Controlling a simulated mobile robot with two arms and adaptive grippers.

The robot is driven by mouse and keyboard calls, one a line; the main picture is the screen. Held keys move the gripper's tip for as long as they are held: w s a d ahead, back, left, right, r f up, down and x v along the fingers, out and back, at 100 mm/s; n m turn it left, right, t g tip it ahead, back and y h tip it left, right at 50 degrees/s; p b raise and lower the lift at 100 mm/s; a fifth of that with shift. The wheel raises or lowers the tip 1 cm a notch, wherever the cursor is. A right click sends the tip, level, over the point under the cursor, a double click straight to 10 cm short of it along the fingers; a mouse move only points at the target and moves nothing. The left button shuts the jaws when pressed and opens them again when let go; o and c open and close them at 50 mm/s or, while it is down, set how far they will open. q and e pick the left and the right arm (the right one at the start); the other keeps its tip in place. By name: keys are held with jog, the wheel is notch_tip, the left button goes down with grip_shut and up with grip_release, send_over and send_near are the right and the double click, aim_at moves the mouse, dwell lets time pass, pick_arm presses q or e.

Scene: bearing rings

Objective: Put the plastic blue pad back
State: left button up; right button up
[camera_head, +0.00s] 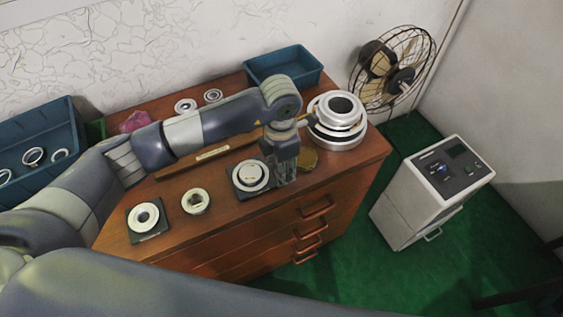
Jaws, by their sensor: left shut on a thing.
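A dark square pad (239,193) lies at the front edge of the brown cabinet top, with a pale ring and disc (251,175) on it. Its colour reads dark blue-grey. My left gripper (284,182) points down at the pad's right side and appears shut on its edge; the fingers hide that edge, and I cannot tell whether the pad is lifted. A second dark square pad (135,237) with a metal ring (145,215) lies at the front left. My right gripper is not in view.
A stack of metal rings (337,137) stands behind my left gripper, beside a brass-coloured disc (308,160). A small ring (195,201) sits between the pads. Blue bins stand at the back (284,66) and left (45,127). A fan (395,72) and white machine (430,190) stand right.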

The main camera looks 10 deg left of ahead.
pick_arm(q)
jog(key=shift+w+a+f, duration=0.1)
jog(key=shift+w+a, duration=0.05)
jog(key=shift+w, duration=0.6)
jog(key=shift+w+a+f, duration=0.1)
jog(key=shift+w, duration=0.6)
notch_tip(320, 180, down, 3)
jog(key=shift+s+r+p, duration=0.1)
jog(key=shift+p, duration=0.85)
jog(key=shift+f, duration=0.3)
jog(key=shift+f, duration=0.1)
jog(key=o, duration=1)
